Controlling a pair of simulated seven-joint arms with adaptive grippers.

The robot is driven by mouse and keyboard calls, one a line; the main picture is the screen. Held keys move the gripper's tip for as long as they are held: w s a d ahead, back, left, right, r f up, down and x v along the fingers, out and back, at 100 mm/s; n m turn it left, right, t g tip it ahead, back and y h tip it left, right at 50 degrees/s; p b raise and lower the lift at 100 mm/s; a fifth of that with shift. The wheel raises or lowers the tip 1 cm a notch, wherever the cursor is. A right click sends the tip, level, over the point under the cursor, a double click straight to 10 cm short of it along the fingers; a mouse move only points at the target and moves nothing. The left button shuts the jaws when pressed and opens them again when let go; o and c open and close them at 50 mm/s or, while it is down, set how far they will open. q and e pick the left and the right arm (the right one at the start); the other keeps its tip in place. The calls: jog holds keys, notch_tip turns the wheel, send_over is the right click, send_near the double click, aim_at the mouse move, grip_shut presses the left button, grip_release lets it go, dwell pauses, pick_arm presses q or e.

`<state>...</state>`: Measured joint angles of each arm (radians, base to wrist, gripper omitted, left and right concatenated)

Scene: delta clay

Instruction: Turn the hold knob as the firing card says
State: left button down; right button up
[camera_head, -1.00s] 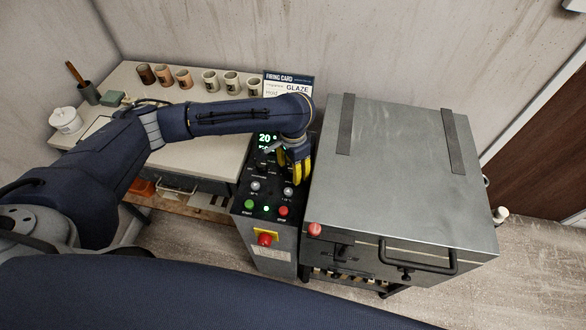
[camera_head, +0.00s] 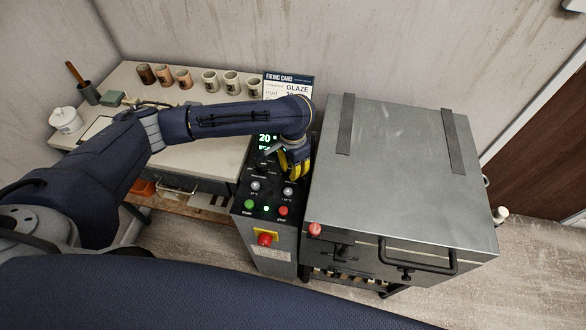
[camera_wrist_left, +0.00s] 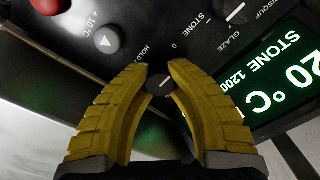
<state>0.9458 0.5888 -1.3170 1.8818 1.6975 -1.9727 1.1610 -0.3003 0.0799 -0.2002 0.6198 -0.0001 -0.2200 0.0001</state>
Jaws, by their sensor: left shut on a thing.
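My left gripper (camera_wrist_left: 160,75) has its yellow fingers closed on the small dark hold knob (camera_wrist_left: 161,86), which carries a white pointer line. The word HOLD is printed beside it in the left wrist view. In the head view, my left gripper (camera_head: 296,168) is over the kiln control panel (camera_head: 242,205), and the arm hides the knob there. The firing card (camera_head: 290,77) stands behind the panel. GLAZE is legible on it; its Hold line is partly covered by my arm. My right gripper is not in view.
A second knob (camera_wrist_left: 237,11) is labelled with BISQUE, GLAZE and STONE. The green display (camera_wrist_left: 290,75) shows 20 °C and STONE 1200. A grey button (camera_wrist_left: 107,40) and the red emergency button (camera_head: 266,239) are also on the unit. The kiln (camera_head: 400,180) stands close on the right.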

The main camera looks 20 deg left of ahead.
pick_arm(q)
jog(key=shift+m, duration=0.3)
jog(key=m, duration=1.1)
jog(key=shift+m, duration=0.4)
jog(key=m, duration=1.1)
jog(key=shift+m, duration=0.3)
jog(key=c, duration=1.1)
grip_release()
